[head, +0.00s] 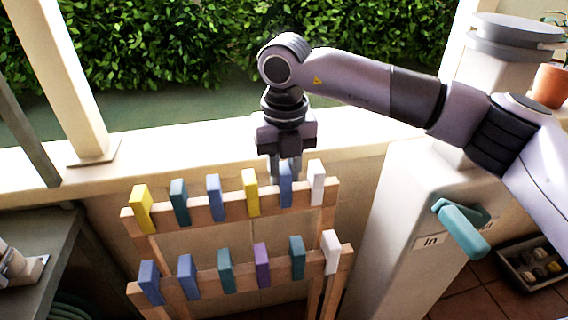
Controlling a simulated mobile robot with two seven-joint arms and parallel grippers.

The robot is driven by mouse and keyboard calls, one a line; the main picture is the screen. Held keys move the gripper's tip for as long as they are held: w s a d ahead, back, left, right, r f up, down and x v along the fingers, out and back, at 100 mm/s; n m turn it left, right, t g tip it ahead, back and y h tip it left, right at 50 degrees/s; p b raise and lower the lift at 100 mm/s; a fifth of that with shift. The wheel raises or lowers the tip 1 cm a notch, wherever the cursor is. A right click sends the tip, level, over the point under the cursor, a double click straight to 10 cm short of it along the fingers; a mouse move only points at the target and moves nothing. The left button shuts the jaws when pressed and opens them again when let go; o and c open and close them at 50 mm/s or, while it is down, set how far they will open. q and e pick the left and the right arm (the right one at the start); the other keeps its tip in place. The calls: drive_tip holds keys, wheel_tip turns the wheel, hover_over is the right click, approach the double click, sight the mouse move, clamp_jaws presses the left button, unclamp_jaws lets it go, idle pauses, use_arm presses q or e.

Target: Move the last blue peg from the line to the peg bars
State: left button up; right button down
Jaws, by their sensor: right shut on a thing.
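My right gripper (286,168) is above the upper peg bar (234,210), pointing down, with its fingers shut on a blue peg (286,190). That peg is at the upper bar, between a yellow peg (251,192) and a white peg (317,184). Whether it is fully seated is hard to tell. Another blue peg (214,198) sits further left on this bar. The lower peg bar (206,280) carries several pegs, including two blue ones (150,282) (187,276) at its left end. No line shows in the head view. My left gripper does not show.
A pale cabinet (392,235) with a teal handle (463,228) stands right of the bars. A dark tray (535,265) lies on the floor beyond it. A grey table (50,235) is at the left. A pale ledge (225,150) runs behind the bars.

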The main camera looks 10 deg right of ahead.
drive_tip(key=shift+f, duration=0.3)
drive_tip(key=c, duration=0.8)
unclamp_jaws()
wheel_tip(320, 180, up, 8)
drive_tip(key=p, duration=0.5)
drive_tip(key=shift+r, duration=0.1)
